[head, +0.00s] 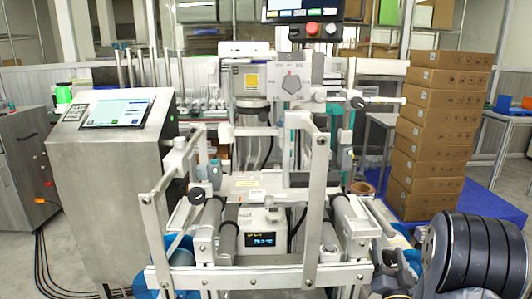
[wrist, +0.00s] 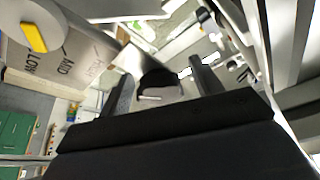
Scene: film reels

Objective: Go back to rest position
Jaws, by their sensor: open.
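My gripper (wrist: 161,72) shows in the wrist view with its two dark fingers spread apart. A dark rounded part (wrist: 158,84) shows beyond the gap, and I cannot tell its distance or see any contact with the fingers. My gripper cannot be made out in the head view. Up and left of the fingers in the wrist view is a panel (wrist: 72,62) marked LOW and MID. A grey knob with a yellow mark (wrist: 34,37) stands beside it.
A metal-framed machine (head: 254,276) with rollers fills the middle of the head view. A steel console (head: 105,170) with a screen stands left. Stacked cardboard boxes (head: 432,135) stand right on a blue base. Cables lie on the floor at left. Metal bars crowd my gripper's right.

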